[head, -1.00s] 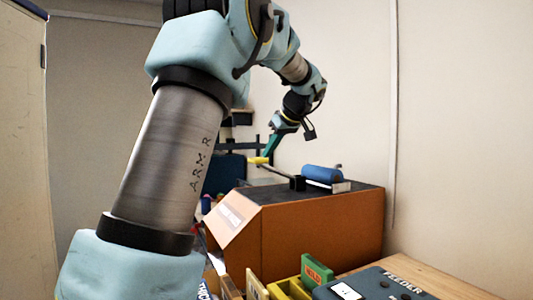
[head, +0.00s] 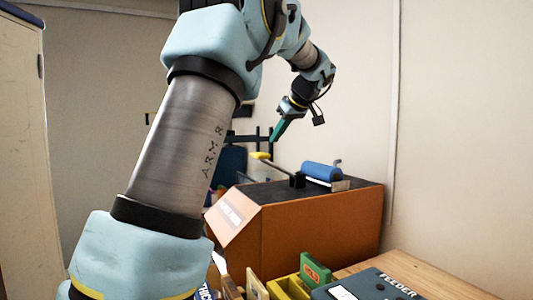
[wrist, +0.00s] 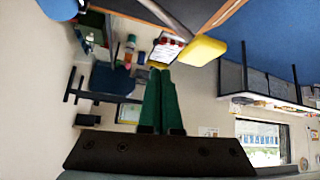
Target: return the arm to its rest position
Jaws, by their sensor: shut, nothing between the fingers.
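My arm rises on the left of the head view and bends over to the right. My gripper (head: 274,138) hangs tilted down above the orange machine, in free air. Its green fingers also show in the wrist view (wrist: 160,88), pressed together with nothing between them. Below it a lever with a yellow handle (head: 261,156) stands out from the machine's dark top; the yellow handle shows large in the wrist view (wrist: 202,50). The gripper is apart from the handle.
The orange machine (head: 315,230) has a blue roller (head: 321,171) on top. A dark feeder box (head: 375,287), a green block (head: 315,270) and yellow holders (head: 288,287) stand in front on a wooden table (head: 425,275). A pale cabinet (head: 22,150) stands at the left. Free room lies above the machine.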

